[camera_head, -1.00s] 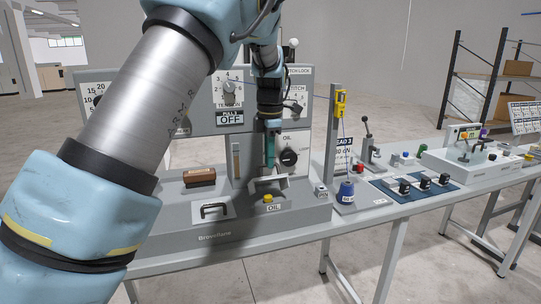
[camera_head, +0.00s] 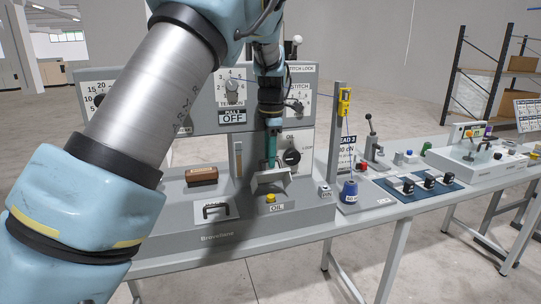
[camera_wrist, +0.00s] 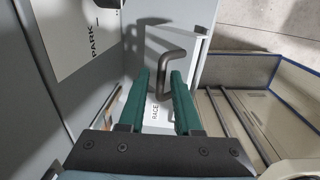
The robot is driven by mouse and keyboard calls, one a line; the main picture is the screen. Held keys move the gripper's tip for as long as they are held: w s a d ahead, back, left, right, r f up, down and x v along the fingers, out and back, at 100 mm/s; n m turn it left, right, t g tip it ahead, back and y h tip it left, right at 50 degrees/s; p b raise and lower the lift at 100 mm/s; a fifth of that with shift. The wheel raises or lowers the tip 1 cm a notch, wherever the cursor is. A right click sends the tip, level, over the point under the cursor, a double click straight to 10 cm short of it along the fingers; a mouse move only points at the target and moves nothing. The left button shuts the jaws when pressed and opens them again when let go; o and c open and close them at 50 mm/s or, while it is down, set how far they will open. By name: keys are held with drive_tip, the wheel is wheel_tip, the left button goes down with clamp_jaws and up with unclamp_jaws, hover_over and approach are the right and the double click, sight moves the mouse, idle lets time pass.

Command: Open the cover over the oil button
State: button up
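The yellow oil button (camera_head: 270,198) shows in the head view on the front ledge, with an OIL label (camera_head: 277,207) below it. My gripper (camera_head: 271,163) points down just behind and above it. A pale angled piece (camera_head: 270,181) stands under the fingertips, behind the button; I cannot tell whether it is the cover. In the wrist view my two teal fingers (camera_wrist: 163,82) are apart. A dark bent handle (camera_wrist: 180,55) on a white panel labelled RACE (camera_wrist: 156,113) appears at and beyond the fingertips; contact is unclear.
The grey machine (camera_head: 215,240) carries dials and a brown block (camera_head: 202,175). A black handle (camera_head: 215,208) stands left of the button. A blue spool (camera_head: 348,192) and a yellow-topped post (camera_head: 338,130) stand to the right. A PARK label (camera_wrist: 95,40) is close on the left in the wrist view.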

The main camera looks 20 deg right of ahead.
drive_tip(key=shift+o, duration=0.5)
drive_tip(key=shift+r, duration=0.1)
drive_tip(key=shift+r, duration=0.1)
drive_tip(key=shift+d+r, duration=0.1)
drive_tip(key=shift+r, duration=0.1)
wheel_tip(320, 180, up, 10)
drive_tip(key=b, duration=0.2)
drive_tip(key=shift+s, duration=0.35)
drive_tip(key=shift+r, duration=0.1)
drive_tip(key=shift+c, duration=0.3)
